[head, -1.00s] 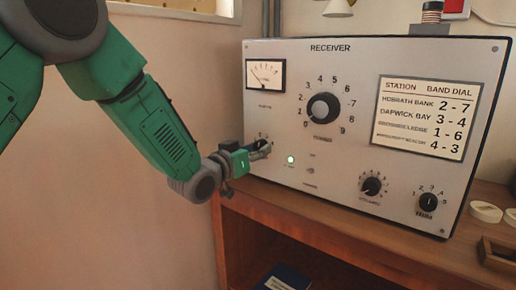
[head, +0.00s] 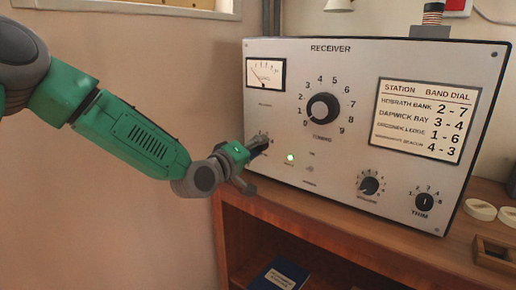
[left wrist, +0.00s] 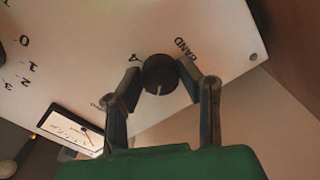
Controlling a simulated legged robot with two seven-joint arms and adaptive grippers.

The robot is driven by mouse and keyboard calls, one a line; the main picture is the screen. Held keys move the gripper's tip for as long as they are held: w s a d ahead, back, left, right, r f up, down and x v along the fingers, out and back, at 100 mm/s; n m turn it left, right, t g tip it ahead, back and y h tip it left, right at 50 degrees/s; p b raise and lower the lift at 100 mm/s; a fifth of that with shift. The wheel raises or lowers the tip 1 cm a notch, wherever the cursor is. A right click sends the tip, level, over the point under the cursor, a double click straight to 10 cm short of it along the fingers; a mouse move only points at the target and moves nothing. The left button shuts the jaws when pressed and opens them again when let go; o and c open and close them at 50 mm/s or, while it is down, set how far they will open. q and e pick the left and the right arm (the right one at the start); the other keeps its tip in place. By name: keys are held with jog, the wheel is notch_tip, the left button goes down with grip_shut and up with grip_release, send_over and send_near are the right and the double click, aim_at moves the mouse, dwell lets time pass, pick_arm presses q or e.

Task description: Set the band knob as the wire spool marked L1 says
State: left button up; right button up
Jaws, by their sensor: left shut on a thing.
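The band knob (left wrist: 158,72) is a dark round knob with a pale pointer line, beside the word BAND on the receiver's face. My left gripper (left wrist: 159,78) is shut on it, one finger on each side. In the head view my left gripper (head: 257,147) is at the receiver's lower left and covers most of the knob. A spool-like coil with orange and pale windings (head: 433,14) stands on top of the receiver (head: 340,75), cut by the picture's upper edge. I cannot read any mark on it. My right gripper is not in view.
Pale discs (head: 480,209) and a wooden tray (head: 494,254) lie at right.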

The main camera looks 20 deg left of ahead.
pick_arm(q)
jog(key=n+b, duration=0.1)
jog(key=n, duration=0.2)
jog(key=n+b, duration=0.1)
jog(key=n, duration=0.1)
jog(key=shift+f+n, duration=0.2)
jog(key=shift+n, duration=0.2)
dwell(0.4)
jog(key=o, duration=1.1)
jog(key=shift+w+a, duration=0.1)
jog(key=shift+o, duration=0.2)
